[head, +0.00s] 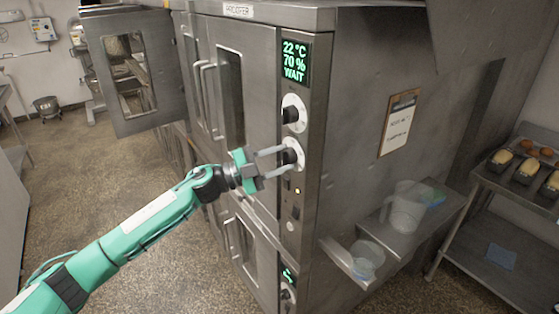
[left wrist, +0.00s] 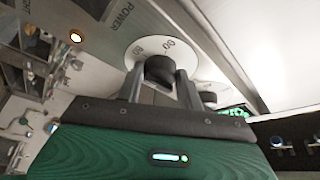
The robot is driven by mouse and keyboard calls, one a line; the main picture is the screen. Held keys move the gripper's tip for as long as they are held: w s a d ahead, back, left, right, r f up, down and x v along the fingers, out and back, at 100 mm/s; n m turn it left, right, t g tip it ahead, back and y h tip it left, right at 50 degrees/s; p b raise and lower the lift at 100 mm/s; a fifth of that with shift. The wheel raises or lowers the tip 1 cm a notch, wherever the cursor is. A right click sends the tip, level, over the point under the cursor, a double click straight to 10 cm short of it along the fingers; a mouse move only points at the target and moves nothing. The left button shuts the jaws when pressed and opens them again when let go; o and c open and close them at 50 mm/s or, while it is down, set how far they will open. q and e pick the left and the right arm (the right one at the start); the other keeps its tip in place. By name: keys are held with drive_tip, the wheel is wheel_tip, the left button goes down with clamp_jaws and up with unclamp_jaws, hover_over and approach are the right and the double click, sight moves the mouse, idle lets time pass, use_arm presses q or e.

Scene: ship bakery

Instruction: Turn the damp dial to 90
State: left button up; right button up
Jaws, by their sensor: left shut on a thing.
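A steel prover cabinet stands in the middle of the head view. Its display (head: 294,61) reads 22 °C, 70 % and WAIT. Below it are an upper dial (head: 293,113) and a lower dial (head: 293,147), each a black knob on a white disc; their labels are too small to read. My left gripper (head: 285,155) reaches in from the left and is shut on the lower dial's knob. In the left wrist view the black knob (left wrist: 159,69) sits between the two grey fingers. The white disc (left wrist: 150,45) behind it carries marks. My right gripper is not in view.
A small lit button (head: 298,190) and a switch are below the dials. A shelf with a clear jug (head: 402,208) and a clear tub (head: 366,260) juts from the cabinet's right side. A clipboard (head: 399,122) hangs above. Loaf tins (head: 527,170) stand on the right rack.

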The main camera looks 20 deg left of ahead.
use_arm(q)
drive_tip(key=m, duration=0.2)
drive_tip(key=m+g+y+p, duration=0.1)
drive_tip(key=m, duration=0.2)
drive_tip(key=r+m+g+p, duration=0.1)
drive_tip(key=m, duration=0.1)
drive_tip(key=shift+a+m+y, duration=0.1)
drive_tip(key=shift+m+y, duration=0.2)
drive_tip(key=shift+y, duration=0.1)
drive_tip(key=m+p, duration=0.1)
drive_tip(key=m, duration=0.1)
drive_tip(key=m+y+p, duration=0.1)
drive_tip(key=p, duration=0.1)
drive_tip(key=shift+r+m+g+y, duration=0.2)
drive_tip(key=shift+m+g+y, duration=0.1)
drive_tip(key=shift+m+g, duration=0.1)
drive_tip(key=shift+m+p, duration=0.3)
drive_tip(key=shift+p, duration=0.05)
drive_tip(key=shift+f+y, duration=0.15)
drive_tip(key=shift+y, duration=0.15)
drive_tip(key=o, duration=1)
